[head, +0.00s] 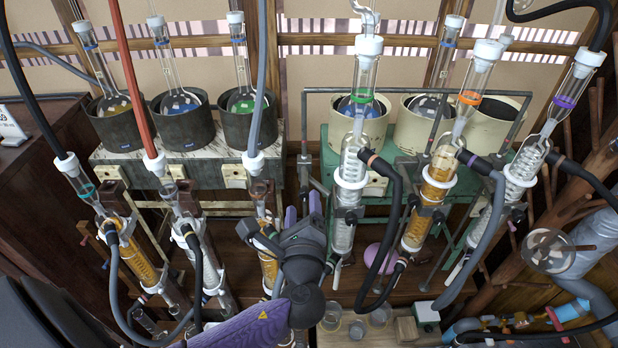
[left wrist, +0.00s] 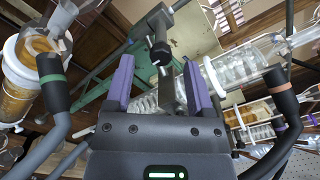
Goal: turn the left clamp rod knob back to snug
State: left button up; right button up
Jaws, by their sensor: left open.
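My left gripper (head: 302,207) is in the lower middle of the head view, its two purple fingers pointing up and away toward the rig. The fingers are open and apart, with nothing held. In the left wrist view, a dark clamp knob (left wrist: 160,52) on a grey metal rod shows just beyond and between the fingertips of the left gripper (left wrist: 158,70). A flat grey metal piece lies below it between the fingers. I cannot tell whether a finger touches the knob. In the head view a grey upright rod (head: 304,150) stands just beyond the fingertips. My right gripper is not in view.
Glass condensers with coils (head: 344,225) stand close to the right of the gripper. Black and grey hoses (head: 397,190) loop around it. A green stand (head: 323,160) holds cream heating pots behind. A marble-topped bench (head: 205,165) with dark pots stands at left.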

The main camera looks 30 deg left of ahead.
aim_at(304, 197)
pick_arm(q)
jog(key=x, duration=0.4)
jog(key=shift+w, duration=0.5)
jog(key=shift+w+a, duration=0.2)
jog(key=shift+a, duration=0.1)
grip_shut()
